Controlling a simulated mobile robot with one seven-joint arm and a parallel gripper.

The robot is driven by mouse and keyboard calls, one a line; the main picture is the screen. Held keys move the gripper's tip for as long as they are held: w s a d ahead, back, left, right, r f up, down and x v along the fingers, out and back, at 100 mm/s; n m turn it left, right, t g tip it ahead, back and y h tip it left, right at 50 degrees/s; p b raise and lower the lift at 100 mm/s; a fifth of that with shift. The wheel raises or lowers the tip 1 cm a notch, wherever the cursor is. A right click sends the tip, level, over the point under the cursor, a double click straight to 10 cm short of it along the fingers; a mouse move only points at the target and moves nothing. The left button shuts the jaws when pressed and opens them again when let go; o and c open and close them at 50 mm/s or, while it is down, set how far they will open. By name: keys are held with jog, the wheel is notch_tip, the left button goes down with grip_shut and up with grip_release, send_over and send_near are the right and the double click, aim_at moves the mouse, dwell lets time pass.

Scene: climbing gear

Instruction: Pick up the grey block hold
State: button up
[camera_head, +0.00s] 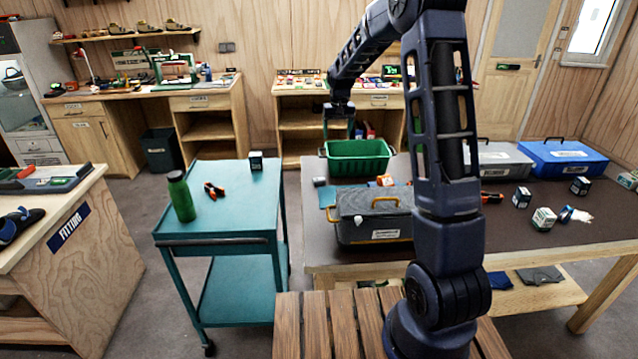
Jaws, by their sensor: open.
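A small grey block (320,182), which looks like the grey block hold, lies near the left edge of the dark-topped table, just in front of the green crate (357,166). It is small in the picture, so its details are hard to tell. My gripper (338,132) hangs fingers down above the back left of the green crate, behind and above the grey block and apart from it. Its fingers are spread, with nothing seen between them.
A grey toolbox (372,228) stands in front of the block, with an orange-and-white item (385,181) to the right. A teal cart (222,232) with a green bottle (181,197) stands left, across a gap. Small boxes (543,219) lie on the table's right.

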jog(key=w+a+f+g, duration=0.1)
jog(key=w+a+f, duration=0.25)
jog(key=f, duration=0.45)
jog(key=w+a+f, duration=0.3)
jog(key=w+f, duration=0.2)
jog(key=f, duration=0.2)
send_over(319, 181)
jog(key=w, duration=0.3)
jog(key=f, duration=0.5)
jog(key=shift+s+d+f, duration=0.15)
jog(key=shift+s+f, duration=0.25)
jog(key=shift+f, duration=1.2)
jog(key=shift+s+f, duration=0.15)
jog(key=shift+f, duration=1.2)
jog(key=c, duration=1.1)
jog(key=shift+o, duration=0.2)
jog(key=shift+r, duration=0.1)
